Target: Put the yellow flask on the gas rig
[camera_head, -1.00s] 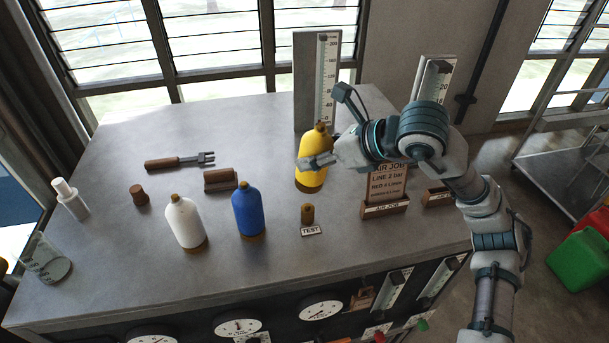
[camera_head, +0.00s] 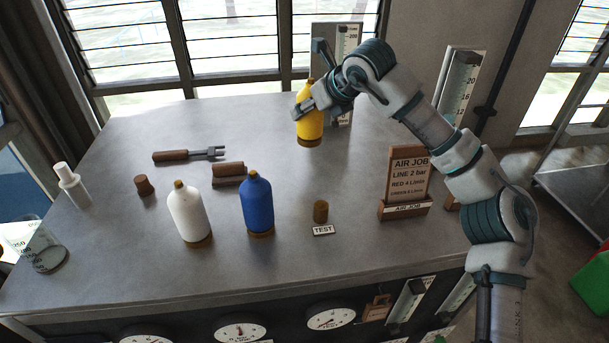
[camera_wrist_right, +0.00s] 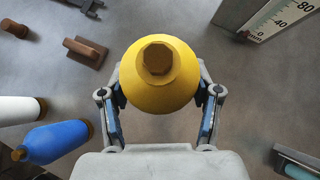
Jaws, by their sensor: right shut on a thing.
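The yellow flask (camera_head: 308,120) is upright with a brown cap and brown base, towards the back of the bench. My right gripper (camera_head: 304,106) is shut on its upper body. In the wrist view the flask (camera_wrist_right: 160,88) sits between the two fingers (camera_wrist_right: 160,100), seen from above. I cannot tell whether its base touches the bench. The gas rig is not plainly labelled; a grey upright board with a scale (camera_head: 345,50) stands just behind the flask, partly hidden by my arm. My left gripper is not in view.
A white flask (camera_head: 187,213) and a blue flask (camera_head: 256,205) stand at the front. A brown peg (camera_head: 320,211) by a TEST label, the AIR JOB sign (camera_head: 408,175), a fork tool (camera_head: 190,154) and a beaker (camera_head: 40,247) are around. The middle bench (camera_head: 310,175) is clear.

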